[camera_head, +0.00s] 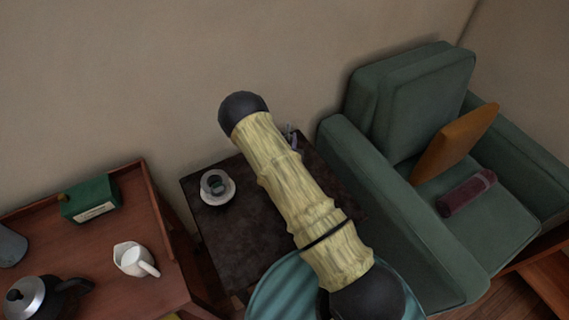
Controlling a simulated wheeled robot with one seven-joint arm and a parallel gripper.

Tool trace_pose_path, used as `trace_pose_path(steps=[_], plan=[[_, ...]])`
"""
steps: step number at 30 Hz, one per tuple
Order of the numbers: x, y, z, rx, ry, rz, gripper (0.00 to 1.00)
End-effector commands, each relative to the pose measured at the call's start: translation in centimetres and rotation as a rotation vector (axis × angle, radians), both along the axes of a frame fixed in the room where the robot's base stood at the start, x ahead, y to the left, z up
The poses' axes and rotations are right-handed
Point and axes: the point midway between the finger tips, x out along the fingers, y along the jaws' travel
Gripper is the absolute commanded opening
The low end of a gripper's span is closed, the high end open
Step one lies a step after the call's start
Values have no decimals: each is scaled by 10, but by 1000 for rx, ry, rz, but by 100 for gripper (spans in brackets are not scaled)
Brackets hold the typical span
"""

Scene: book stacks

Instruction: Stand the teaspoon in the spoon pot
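I cannot make out the teaspoon. On the dark side table (222,236), a small grey item (291,135) shows at the back edge, partly behind my arm; I cannot tell whether it is the spoon pot. A cup (215,184) stands on a white saucer (226,199) at that table's left side. My arm crosses the middle of the view and covers much of the table. I cannot make out my gripper or its fingers.
A reddish wooden table (118,292) at left holds a white jug (130,258), a green box (90,198), a dark kettle (38,298) and a grey vessel (10,246). A green armchair (400,235) with an orange cushion (455,143) and a dark red roll (466,193) stands at right.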

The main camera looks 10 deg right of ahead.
Motion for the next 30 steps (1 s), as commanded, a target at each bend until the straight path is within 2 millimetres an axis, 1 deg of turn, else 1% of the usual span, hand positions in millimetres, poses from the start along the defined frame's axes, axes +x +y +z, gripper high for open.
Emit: trace_pose_path(steps=[15, 21, 25, 30], plan=[[-97, 29, 4, -2, 5, 3, 29], [-133, 39, 5, -1, 3, 3, 29], [-147, 43, 7, 0, 2, 2, 29], [-152, 44, 8, 0, 0, 1, 29]])
